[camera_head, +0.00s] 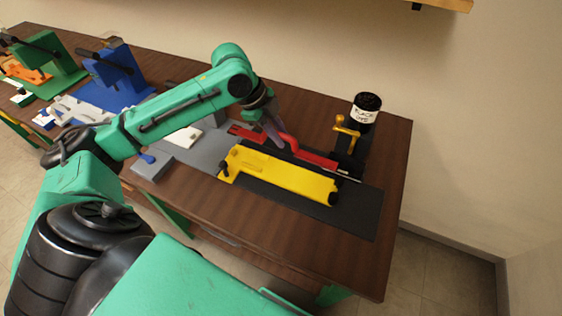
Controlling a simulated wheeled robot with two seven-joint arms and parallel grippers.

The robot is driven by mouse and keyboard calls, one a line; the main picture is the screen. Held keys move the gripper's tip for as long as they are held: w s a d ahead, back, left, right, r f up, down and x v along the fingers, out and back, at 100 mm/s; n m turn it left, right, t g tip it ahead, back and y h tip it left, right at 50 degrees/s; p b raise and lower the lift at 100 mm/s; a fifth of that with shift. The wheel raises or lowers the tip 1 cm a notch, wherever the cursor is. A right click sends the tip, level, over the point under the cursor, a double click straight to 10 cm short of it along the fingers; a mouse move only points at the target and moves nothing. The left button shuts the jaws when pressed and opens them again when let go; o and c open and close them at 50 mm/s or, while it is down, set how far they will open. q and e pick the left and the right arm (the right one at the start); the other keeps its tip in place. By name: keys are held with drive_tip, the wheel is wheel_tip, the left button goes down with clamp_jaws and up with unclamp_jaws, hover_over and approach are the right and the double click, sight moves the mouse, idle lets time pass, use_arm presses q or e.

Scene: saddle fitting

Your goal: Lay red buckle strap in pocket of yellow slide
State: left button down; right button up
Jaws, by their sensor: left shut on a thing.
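The yellow slide (285,176) is a long plate lying on a dark mat on the wooden table, with dark knobs near its ends. The red buckle strap (316,159) is a long red piece just behind the slide, above or beside its far edge; I cannot tell the height. My left gripper (283,143) reaches in from the left and is shut on the red strap. The jaws are small and partly hidden by the strap and wrist. The slide's pocket is not clear from here. My right gripper is not in view.
A black bottle with a white label (366,109) and a gold clamp (346,131) stand behind the slide's right end. A grey block (152,166) lies left of the slide. Blue (113,72) and green (52,58) fixtures stand at the far left. The table's front right is clear.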

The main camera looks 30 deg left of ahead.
use_arm(q)
wheel_tip(320, 180, down, 12)
drive_tip(key=shift+w+r+p, duration=0.15)
drive_tip(key=shift+r+p, duration=0.1)
drive_tip(key=shift+p, duration=0.55)
drive_tip(key=shift+f, duration=0.35)
drive_tip(key=c, duration=0.8)
unclamp_jaws()
drive_tip(key=shift+o, duration=0.2)
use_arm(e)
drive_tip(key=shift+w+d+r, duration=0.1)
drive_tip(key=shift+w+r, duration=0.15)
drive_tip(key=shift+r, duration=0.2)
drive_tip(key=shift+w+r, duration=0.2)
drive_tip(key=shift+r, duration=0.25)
use_arm(q)
drive_tip(key=b+v, duration=0.1)
drive_tip(key=v, duration=1.1)
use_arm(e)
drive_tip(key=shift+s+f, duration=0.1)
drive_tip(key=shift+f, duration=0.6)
